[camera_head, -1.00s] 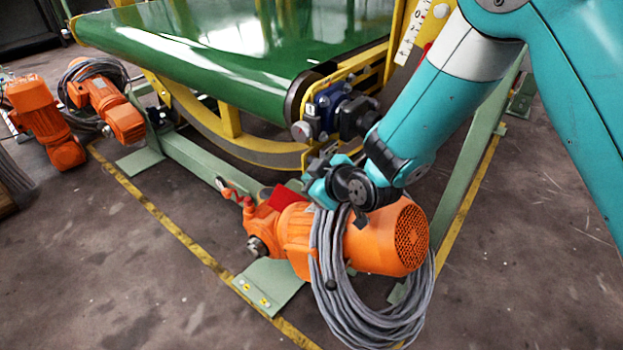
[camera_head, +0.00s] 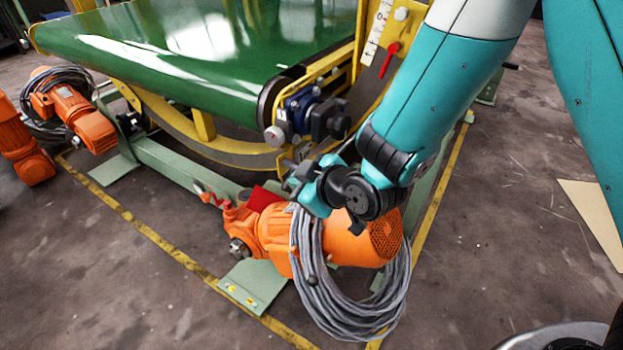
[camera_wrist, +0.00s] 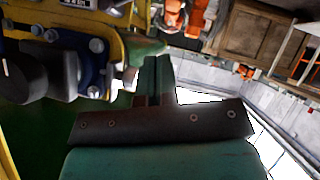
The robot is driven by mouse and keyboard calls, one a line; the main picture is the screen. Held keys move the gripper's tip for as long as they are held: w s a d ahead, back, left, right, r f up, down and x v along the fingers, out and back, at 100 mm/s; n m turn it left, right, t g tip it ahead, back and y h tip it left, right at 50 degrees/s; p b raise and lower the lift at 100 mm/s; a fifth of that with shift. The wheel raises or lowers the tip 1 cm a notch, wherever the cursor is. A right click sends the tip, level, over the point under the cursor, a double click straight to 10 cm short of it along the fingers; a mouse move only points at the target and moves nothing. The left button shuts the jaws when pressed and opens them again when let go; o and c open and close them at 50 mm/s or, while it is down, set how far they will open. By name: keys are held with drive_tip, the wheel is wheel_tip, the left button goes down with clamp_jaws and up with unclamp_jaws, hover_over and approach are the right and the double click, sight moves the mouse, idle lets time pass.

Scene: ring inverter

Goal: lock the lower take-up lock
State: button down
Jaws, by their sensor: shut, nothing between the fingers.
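My gripper (camera_head: 303,172) is at the lower middle of the head view, shut and empty, just below the blue bearing block (camera_head: 298,108) at the belt's end. Its teal fingers (camera_wrist: 153,78) also show together in the wrist view. That view shows the bearing block (camera_wrist: 68,62) with bolts on a yellow plate, left of the fingers. A red lever (camera_head: 389,58) sits on the yellow frame beside the white scale.
An orange motor (camera_head: 275,232) with a coiled grey cable (camera_head: 340,310) stands under my gripper. The green belt (camera_head: 190,45) fills the back. More orange motors (camera_head: 80,120) stand at the left. Bare floor (camera_head: 110,270) lies in front, beyond the yellow line.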

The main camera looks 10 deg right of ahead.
drive_tip(key=shift+s+v, duration=0.2)
drive_tip(key=shift+v, duration=1.8)
drive_tip(key=shift+a+f, duration=0.1)
drive_tip(key=shift+a, duration=0.05)
drive_tip(key=s+d+r+m+g+h, duration=0.1)
drive_tip(key=s+d+r+g, duration=0.3)
drive_tip(key=s, duration=0.5)
drive_tip(key=s+d+r+m+g+h, duration=0.2)
drive_tip(key=s+d+r+m+g, duration=0.2)
drive_tip(key=s+r, duration=0.5)
drive_tip(key=d+g, duration=0.1)
drive_tip(key=d, duration=0.1)
drive_tip(key=shift+s+d+r+m, duration=0.25)
drive_tip(key=shift+d+m, duration=0.05)
